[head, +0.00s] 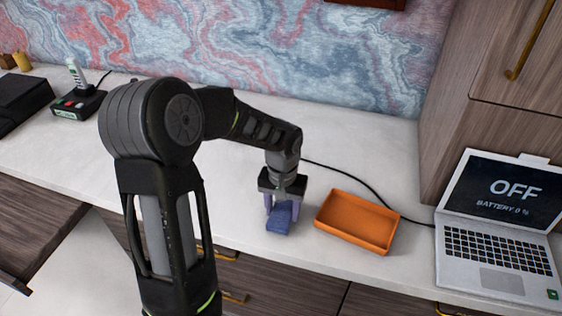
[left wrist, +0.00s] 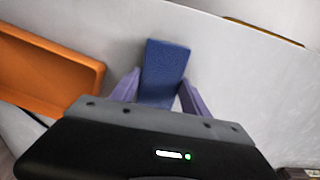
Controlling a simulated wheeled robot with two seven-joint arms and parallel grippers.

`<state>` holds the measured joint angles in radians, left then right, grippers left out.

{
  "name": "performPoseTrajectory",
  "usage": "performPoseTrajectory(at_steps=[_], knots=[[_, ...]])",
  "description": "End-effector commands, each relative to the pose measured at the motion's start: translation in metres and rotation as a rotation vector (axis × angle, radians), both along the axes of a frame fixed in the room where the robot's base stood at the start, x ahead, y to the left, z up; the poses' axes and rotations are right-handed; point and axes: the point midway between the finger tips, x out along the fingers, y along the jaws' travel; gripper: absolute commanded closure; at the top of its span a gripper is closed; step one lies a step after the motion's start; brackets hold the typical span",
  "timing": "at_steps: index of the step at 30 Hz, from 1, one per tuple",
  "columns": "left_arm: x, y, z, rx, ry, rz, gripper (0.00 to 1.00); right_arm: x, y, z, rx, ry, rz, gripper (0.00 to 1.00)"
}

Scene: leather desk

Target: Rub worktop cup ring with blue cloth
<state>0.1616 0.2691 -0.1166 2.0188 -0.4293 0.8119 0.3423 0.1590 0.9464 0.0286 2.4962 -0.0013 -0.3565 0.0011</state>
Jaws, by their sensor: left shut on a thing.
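The blue cloth (head: 281,218) is a small folded block at the front part of the white worktop (head: 225,200). My left gripper (head: 283,206) points down over it, its purple fingers on both sides, shut on the cloth. In the left wrist view, the blue cloth (left wrist: 165,68) sticks out between the fingers of my left gripper (left wrist: 160,90). I cannot tell whether the cloth touches the worktop. No cup ring can be made out; the gripper and cloth may hide it. My right gripper is in neither view.
An orange tray (head: 330,228) stands just right of the cloth; it shows in the left wrist view too (left wrist: 88,68). An open laptop (head: 497,245) stands at the right, with a black cable (head: 365,182) behind the tray. A handset dock (head: 78,103) stands far left. The worktop's front edge is close.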

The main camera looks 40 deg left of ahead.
Motion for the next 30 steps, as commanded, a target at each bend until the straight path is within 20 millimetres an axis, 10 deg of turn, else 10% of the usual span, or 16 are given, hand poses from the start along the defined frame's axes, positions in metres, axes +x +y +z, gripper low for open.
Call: performPoseTrajectory(at_steps=[18,30], knots=[[0.009,0.003,0.071,0.001,-0.007,-0.002,0.84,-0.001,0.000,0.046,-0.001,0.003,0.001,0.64],[0.011,0.004,0.078,0.001,-0.006,-0.003,0.84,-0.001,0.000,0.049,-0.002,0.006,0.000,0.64]])
